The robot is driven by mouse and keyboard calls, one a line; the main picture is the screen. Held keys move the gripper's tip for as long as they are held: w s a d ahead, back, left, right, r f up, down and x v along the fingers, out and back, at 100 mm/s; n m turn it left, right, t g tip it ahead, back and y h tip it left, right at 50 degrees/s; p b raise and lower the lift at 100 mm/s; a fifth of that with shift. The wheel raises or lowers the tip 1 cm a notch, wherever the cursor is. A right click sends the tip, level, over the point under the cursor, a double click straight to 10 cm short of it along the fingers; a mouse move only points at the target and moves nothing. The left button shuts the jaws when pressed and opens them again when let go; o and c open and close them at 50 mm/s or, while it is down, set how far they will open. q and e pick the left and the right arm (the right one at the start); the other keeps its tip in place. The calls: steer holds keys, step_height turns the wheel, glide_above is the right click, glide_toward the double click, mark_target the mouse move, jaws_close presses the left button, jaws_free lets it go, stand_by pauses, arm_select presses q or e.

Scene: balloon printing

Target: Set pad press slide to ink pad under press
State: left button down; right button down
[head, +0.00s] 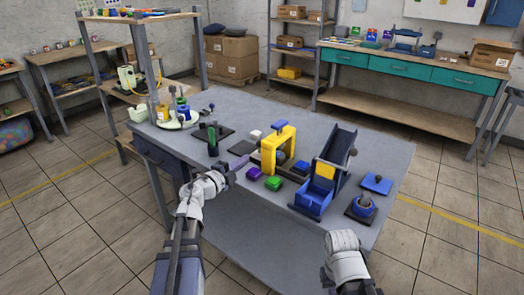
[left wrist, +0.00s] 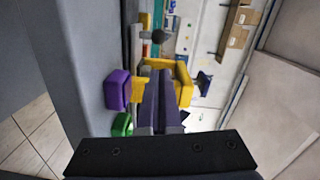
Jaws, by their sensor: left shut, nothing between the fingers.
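The yellow press frame (head: 279,150) with a blue top handle stands near the middle of the table. Dark parts sit low under its arch, and I cannot tell the slide's exact position. My left gripper (head: 244,160) is shut and empty, left of the press and pointing toward it. In the left wrist view, the shut fingers (left wrist: 158,80) overlap the yellow press (left wrist: 184,82), so contact cannot be told. A purple block (head: 253,174) and a green block (head: 273,183) lie in front of the press. My right gripper's fingers do not show; only that arm's wrist appears.
A blue chute with a tray (head: 314,197) stands right of the press. The far right tabletop is fairly clear.

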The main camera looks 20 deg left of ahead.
arm_select(q)
steer(key=shift+w, duration=0.15)
steer(key=x, duration=0.9)
steer(key=shift+w+d, duration=0.1)
steer(key=shift+w, duration=0.3)
steer(key=w+a, duration=0.1)
steer(key=a, duration=0.2)
steer(key=w+a, duration=0.1)
steer(key=a, duration=0.2)
steer(key=w+a, duration=0.1)
steer(key=a, duration=0.2)
steer(key=shift+w+a, duration=0.25)
steer(key=shift+a, duration=0.05)
steer(key=shift+s, duration=0.1)
